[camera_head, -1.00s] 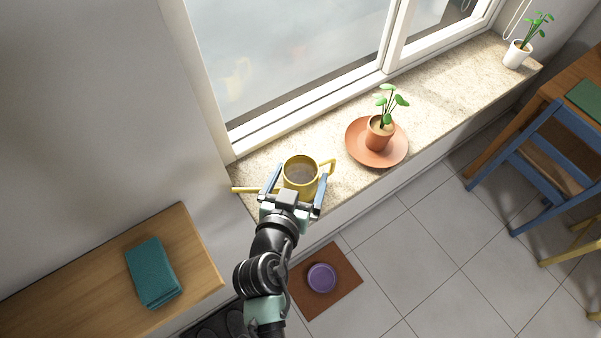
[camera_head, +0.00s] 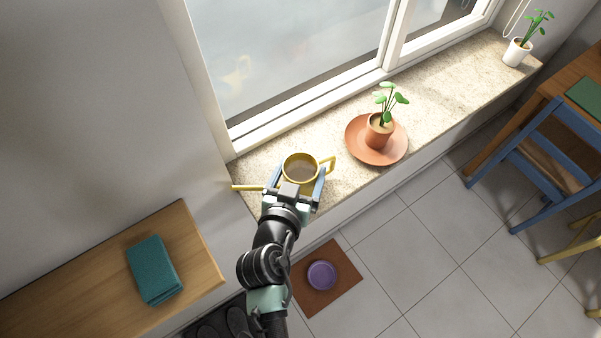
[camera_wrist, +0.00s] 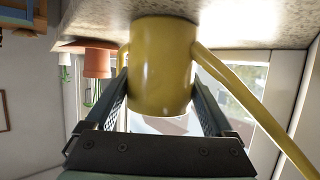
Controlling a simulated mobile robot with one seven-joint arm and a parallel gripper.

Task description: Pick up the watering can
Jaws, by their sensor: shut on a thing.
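The yellow watering can (camera_head: 300,168) is at the near left end of the stone window sill (camera_head: 440,97). It looks upright, its round top opening facing up, with a thin spout pointing left and a handle on the right. My gripper (camera_head: 294,180) has its two blue fingers on either side of the can's body and is shut on it. In the wrist view the can (camera_wrist: 162,70) fills the middle between the two fingers (camera_wrist: 165,100), with the spout running to the lower right. I cannot tell whether its base touches the sill.
A potted plant (camera_head: 379,133) stands on a terracotta saucer (camera_head: 361,151) right of the can. The window (camera_head: 290,60) is close behind. A wooden bench (camera_head: 196,250) with a teal cloth (camera_head: 153,270) is at lower left. A blue chair (camera_head: 540,150) stands at right.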

